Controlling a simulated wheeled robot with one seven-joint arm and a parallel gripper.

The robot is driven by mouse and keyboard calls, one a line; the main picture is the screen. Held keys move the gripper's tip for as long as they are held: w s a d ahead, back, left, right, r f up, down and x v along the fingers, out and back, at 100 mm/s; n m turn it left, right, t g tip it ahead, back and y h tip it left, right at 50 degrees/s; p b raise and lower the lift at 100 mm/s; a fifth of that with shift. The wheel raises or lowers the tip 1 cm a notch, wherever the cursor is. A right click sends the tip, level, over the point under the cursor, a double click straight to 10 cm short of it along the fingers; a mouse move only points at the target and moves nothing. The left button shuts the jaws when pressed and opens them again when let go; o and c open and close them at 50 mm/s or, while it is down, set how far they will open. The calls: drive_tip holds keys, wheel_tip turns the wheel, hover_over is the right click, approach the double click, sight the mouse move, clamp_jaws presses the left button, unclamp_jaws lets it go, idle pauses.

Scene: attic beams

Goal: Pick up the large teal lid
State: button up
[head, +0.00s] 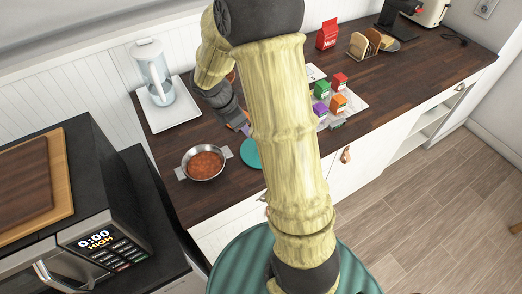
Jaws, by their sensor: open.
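The teal lid (249,153) lies on the dark wooden counter, just right of a metal pot. My arm covers its right part, so its full outline is hidden. My gripper (241,127) is open, low over the counter and just behind the lid in the picture. My arm hides part of the gripper, and I cannot tell whether it touches the lid. I see nothing held in it.
The pot (205,163) of red food stands close left of the lid. A glass pitcher (153,70) stands on a white tray (181,115) behind. Small coloured boxes (338,103), a red bag (327,35) and a bread rack (361,44) are to the right. A microwave (102,225) stands at left.

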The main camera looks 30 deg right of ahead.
drive_tip(key=x, duration=0.8)
drive_tip(key=shift+d+f, duration=0.1)
drive_tip(key=shift+f, duration=0.1)
drive_tip(key=shift+p+x, duration=0.55)
drive_tip(key=shift+x, duration=2.05)
drive_tip(key=shift+d, duration=0.1)
clamp_jaws()
drive_tip(key=shift+r, duration=0.15)
